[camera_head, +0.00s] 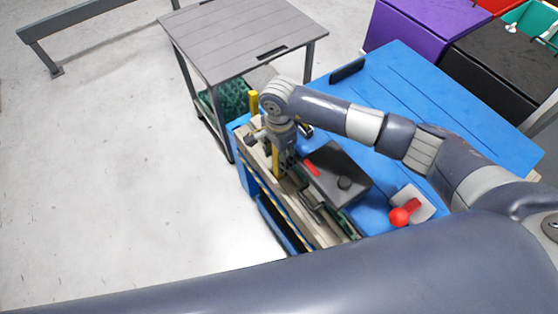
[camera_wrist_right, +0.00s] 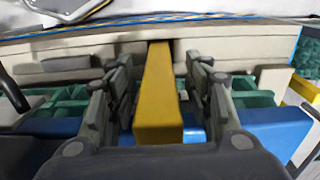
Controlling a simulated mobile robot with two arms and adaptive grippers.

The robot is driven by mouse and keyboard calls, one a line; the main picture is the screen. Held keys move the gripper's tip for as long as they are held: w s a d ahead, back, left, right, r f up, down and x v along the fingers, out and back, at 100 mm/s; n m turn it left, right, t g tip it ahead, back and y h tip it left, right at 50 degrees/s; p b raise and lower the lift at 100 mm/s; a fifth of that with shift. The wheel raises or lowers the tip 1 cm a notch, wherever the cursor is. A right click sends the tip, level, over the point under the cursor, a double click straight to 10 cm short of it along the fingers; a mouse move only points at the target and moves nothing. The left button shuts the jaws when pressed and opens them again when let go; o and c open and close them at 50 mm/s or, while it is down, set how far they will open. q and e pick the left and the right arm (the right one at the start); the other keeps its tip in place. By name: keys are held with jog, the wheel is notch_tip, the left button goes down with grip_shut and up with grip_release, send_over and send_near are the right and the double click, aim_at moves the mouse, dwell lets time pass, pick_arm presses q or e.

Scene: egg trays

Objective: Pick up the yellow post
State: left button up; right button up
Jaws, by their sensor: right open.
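The yellow post (camera_wrist_right: 158,95) stands between the two open fingers of my right gripper (camera_wrist_right: 162,84) in the right wrist view, with a gap showing on each side of it. In the head view my right gripper (camera_head: 284,158) points down at the left edge of the blue workstation, with a yellow post (camera_head: 275,160) beside its fingers. A second yellow post (camera_head: 253,103) stands farther back on the same edge. My left gripper is not in view.
A dark box with a red handle (camera_head: 311,168) lies right of the gripper. A red ball knob (camera_head: 399,217) sits nearer on the blue top (camera_head: 400,85). A grey table (camera_head: 240,35) with a green crate (camera_head: 234,97) below stands behind. Open floor lies left.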

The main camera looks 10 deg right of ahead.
jog(key=shift+c, duration=1)
grip_shut()
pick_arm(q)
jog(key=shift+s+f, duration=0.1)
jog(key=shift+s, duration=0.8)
pick_arm(e)
jog(key=shift+r, duration=0.1)
